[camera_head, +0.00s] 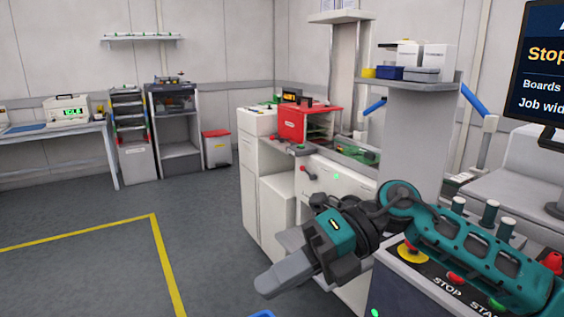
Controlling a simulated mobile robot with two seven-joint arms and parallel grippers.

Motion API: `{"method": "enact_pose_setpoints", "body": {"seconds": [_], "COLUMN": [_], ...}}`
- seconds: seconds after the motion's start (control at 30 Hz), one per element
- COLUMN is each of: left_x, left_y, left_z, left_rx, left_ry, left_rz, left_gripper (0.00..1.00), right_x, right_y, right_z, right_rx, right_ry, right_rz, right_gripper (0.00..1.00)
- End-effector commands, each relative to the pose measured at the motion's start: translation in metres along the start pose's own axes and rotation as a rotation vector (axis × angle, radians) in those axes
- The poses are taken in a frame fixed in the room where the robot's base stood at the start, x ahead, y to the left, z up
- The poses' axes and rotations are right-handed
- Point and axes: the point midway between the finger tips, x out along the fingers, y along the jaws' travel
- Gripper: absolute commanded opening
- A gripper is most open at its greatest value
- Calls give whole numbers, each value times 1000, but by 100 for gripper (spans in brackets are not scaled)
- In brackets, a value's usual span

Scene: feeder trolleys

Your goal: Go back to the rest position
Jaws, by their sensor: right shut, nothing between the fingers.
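My right arm comes in from the lower right, teal and dark grey, bent across the front of the machine. My right gripper (275,281) points down and left over the floor, with its grey fingers together and nothing between them. The arm hides part of the machine's front and part of the control panel. My left gripper is out of view.
A control panel (440,290) with STOP and START buttons lies under my right arm. A white machine (272,205) with a red box (305,122) stands behind. A monitor (541,75) is at the right. Grey floor (75,215) with yellow lines is clear at left.

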Motion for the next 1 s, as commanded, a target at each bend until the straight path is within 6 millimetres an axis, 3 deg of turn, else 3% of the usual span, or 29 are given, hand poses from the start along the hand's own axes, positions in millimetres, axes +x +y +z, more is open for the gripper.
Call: {"method": "enact_pose_setpoints", "body": {"seconds": [0.1,0.27,0.43,0.57,0.67,0.77,0.9,1.0], "left_x": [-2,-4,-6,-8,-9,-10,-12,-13], "left_y": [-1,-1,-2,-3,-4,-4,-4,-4], "left_z": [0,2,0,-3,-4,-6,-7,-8], "left_rx": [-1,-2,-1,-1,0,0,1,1], "left_ry": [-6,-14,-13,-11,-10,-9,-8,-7], "left_rz": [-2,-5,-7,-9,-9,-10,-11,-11], "left_gripper": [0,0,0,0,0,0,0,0], "right_x": [20,17,-7,-27,-39,-44,-40,-30], "right_y": [16,20,-11,-61,-110,-163,-231,-263], "right_z": [6,22,31,23,2,-34,-108,-162], "right_rx": [105,299,577,832,1051,1287,1633,1842], "right_ry": [-143,-377,-661,-892,-1072,-1251,-1482,-1606], "right_rz": [273,581,843,987,1062,1104,1104,1075], "right_gripper": [0,0,0,0,0,0,0,0]}}
